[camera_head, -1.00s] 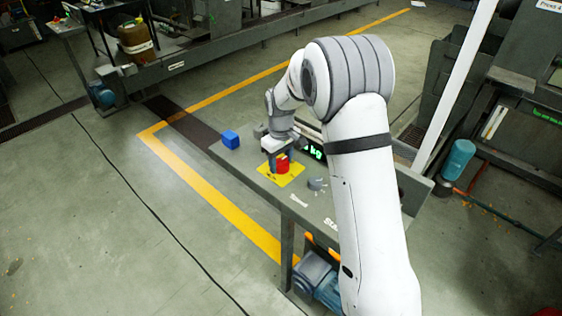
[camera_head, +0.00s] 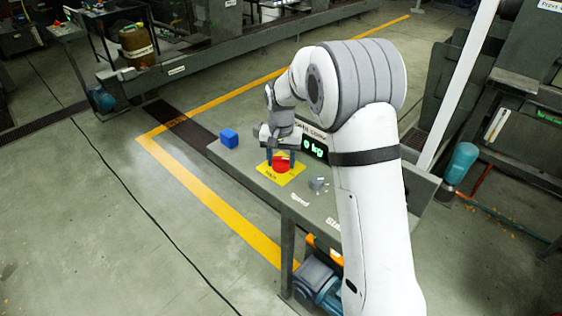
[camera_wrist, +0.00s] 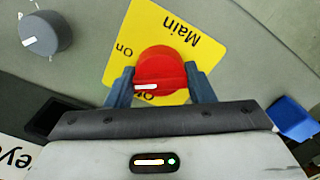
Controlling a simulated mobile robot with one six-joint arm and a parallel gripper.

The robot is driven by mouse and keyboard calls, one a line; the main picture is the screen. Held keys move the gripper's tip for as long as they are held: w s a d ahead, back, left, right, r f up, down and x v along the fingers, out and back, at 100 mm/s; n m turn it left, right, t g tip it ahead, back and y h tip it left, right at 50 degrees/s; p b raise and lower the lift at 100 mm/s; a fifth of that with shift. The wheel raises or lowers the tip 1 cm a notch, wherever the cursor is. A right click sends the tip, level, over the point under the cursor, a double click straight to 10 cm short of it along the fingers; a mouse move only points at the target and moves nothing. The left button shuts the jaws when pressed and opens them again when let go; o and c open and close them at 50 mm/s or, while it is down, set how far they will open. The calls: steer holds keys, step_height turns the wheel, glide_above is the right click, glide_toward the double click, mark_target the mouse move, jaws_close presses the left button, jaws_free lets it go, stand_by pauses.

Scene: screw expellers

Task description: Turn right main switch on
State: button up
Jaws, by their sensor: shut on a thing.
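The main switch is a red round knob (camera_head: 281,162) on a yellow plate (camera_head: 270,173) on the grey panel table. In the wrist view the red knob (camera_wrist: 160,72) has a white mark near its lower edge. The yellow plate (camera_wrist: 203,58) reads "Main" and "On" upside down. My gripper (camera_head: 281,158) points down over the knob. In the wrist view my gripper's (camera_wrist: 160,88) two blue-grey fingers stand on either side of the knob, shut on it. The knob's lower edge is close to the gripper body.
A grey speed knob (camera_head: 318,183) sits right of the plate; it also shows in the wrist view (camera_wrist: 44,34). A blue cube (camera_head: 229,138) is at the table's left edge. A display with green characters (camera_head: 314,147) stands behind.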

mark_target(281, 158)
steer(key=m+b, duration=0.1)
steer(key=m, duration=0.5)
steer(key=shift+m, duration=0.3)
stand_by(0.5)
steer(key=o, duration=1)
steer(key=shift+c, duration=0.2)
step_height(281, 158, up, 8)
steer(key=shift+f+b, duration=0.25)
steer(key=shift+b, duration=0.25)
steer(key=shift+r, duration=0.15)
